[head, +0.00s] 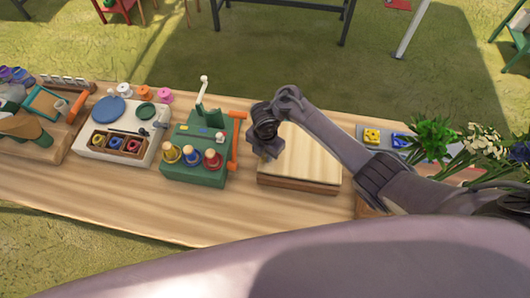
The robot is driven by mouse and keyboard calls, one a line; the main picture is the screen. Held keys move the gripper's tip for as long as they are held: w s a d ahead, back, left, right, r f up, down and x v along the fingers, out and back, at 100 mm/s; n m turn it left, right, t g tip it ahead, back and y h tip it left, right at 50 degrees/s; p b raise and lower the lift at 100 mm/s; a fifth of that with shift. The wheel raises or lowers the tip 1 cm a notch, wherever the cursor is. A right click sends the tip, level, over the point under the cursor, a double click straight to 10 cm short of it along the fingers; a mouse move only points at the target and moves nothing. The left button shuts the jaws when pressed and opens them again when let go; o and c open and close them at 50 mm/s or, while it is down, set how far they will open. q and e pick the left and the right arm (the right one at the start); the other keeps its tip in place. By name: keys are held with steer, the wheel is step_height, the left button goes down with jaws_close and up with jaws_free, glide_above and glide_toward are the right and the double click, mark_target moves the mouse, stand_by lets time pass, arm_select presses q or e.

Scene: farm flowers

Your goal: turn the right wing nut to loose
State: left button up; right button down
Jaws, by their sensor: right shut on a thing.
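My right gripper (265,148) points down at the left edge of a pale wooden block with a flat top (303,152), like a press. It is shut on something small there. The gripper itself hides what it holds. No wing nut shows clearly in this view. The right-hand edge of the block is partly behind my right forearm. My left gripper is not in view.
A green box (189,180) with orange handles and several knobs stands just left of the block. Further left are a white tray (86,145) and wooden holders. Leafy plants (435,138) stand at the right. The wooden table's (185,222) front strip is clear.

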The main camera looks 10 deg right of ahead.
steer(key=shift+d+f+n+b, duration=0.15)
steer(key=shift+n+b, duration=0.15)
steer(key=shift+n, duration=0.7)
steer(key=n+b, duration=0.1)
steer(key=n, duration=0.1)
steer(key=shift+f+n, duration=0.1)
steer(key=shift+n, duration=0.3)
steer(key=n+b, duration=0.3)
steer(key=shift+n, duration=0.3)
steer(key=n+b, duration=0.2)
steer(key=n, duration=0.1)
steer(key=shift+n, duration=0.3)
steer(key=n+b, duration=0.4)
steer(key=n, duration=0.2)
steer(key=shift+n+b, duration=1.45)
steer(key=shift+n, duration=1.05)
